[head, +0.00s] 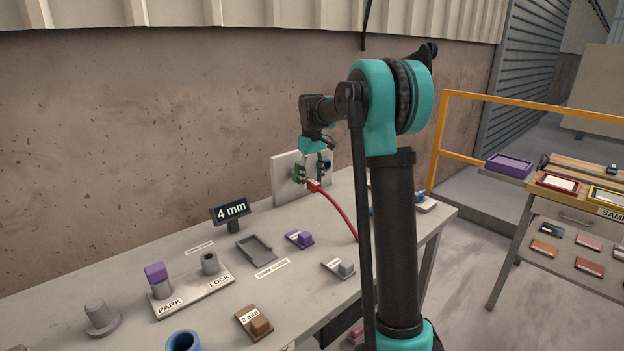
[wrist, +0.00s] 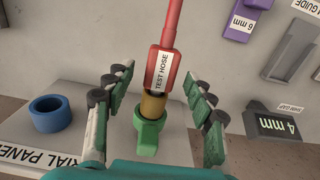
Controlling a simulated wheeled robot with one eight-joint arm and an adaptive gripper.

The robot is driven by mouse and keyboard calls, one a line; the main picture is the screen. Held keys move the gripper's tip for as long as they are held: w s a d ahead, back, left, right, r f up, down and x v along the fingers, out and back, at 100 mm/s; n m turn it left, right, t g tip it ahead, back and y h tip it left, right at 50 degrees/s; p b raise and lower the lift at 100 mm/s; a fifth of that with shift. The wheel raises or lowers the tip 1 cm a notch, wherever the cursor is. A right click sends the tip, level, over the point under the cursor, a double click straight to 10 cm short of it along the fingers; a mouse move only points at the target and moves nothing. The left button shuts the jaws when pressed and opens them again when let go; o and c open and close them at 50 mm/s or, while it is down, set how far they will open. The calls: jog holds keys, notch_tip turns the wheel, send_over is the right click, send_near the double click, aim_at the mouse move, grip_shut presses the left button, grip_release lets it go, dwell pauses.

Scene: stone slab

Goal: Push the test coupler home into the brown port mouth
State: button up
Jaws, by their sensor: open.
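The red test coupler (wrist: 160,72), labelled TEST HOSE, has its red hose running up out of the wrist view; it also shows in the head view (head: 314,186). Its lower end meets the brown port mouth (wrist: 152,105), which tops a green fitting (wrist: 148,132) by the upright panel. How deep the coupler sits cannot be told. My gripper (wrist: 156,78) is open, with one finger on each side of the coupler and port and visible gaps to both. In the head view my gripper (head: 311,168) is at the panel, small and partly obscuring the fitting.
A blue ring (wrist: 50,114) stands on the pale panel (head: 284,185) beside the green fitting. The slab table (head: 215,315) holds a 4 mm sign (head: 231,210), a PARK/LOCK block (head: 192,292), a grey tray (head: 256,249) and small purple, grey and brown blocks.

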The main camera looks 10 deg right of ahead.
aim_at(312, 181)
notch_tip(312, 181, up, 12)
dwell(0.6)
jog(key=shift+s, duration=0.1)
